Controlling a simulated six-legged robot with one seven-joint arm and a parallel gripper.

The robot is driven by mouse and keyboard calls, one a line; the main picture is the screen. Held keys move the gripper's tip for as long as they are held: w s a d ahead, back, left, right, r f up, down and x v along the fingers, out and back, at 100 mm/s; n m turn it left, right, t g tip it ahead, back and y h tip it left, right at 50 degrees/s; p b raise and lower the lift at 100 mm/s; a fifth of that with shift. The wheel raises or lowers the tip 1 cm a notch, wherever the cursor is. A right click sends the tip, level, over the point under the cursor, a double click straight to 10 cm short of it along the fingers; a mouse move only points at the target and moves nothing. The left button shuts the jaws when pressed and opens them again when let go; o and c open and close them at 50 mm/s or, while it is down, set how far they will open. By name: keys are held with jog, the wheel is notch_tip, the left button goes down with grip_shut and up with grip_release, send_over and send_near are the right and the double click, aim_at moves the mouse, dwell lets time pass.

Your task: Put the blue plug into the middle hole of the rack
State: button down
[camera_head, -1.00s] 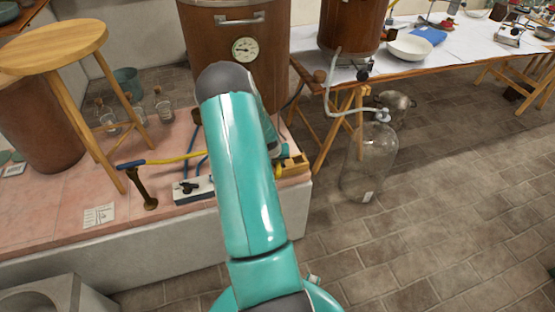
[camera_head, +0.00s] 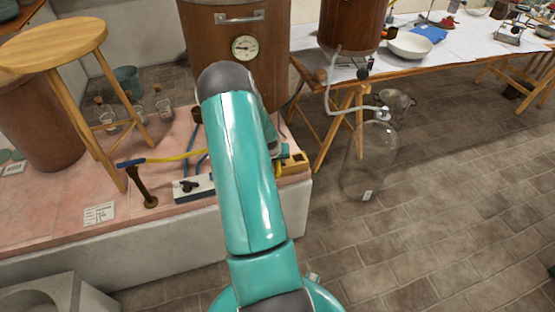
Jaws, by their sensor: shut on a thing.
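My teal arm (camera_head: 240,175) reaches away from me over the pink-topped bench. My gripper is hidden behind the arm's far end, so its jaws and anything in them do not show. A small yellow wooden block (camera_head: 296,164) with dark openings stands on the bench's right end, just right of my arm. It may be the rack, but the arm covers part of it and the middle hole cannot be made out. A small teal piece shows right above the block. I cannot make out the blue plug.
A white-and-black box (camera_head: 193,188) and a blue-topped brass stand (camera_head: 142,185) with a yellow tube are left of my arm. A wooden stool (camera_head: 60,50) and a copper vessel (camera_head: 235,60) stand behind. A glass jar (camera_head: 370,165) is at right.

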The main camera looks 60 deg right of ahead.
jog(key=shift+f, duration=0.65)
dwell(1.7)
jog(key=c, duration=1.3)
grip_release()
jog(key=shift+r, duration=0.15)
jog(key=shift+r, duration=3.35)
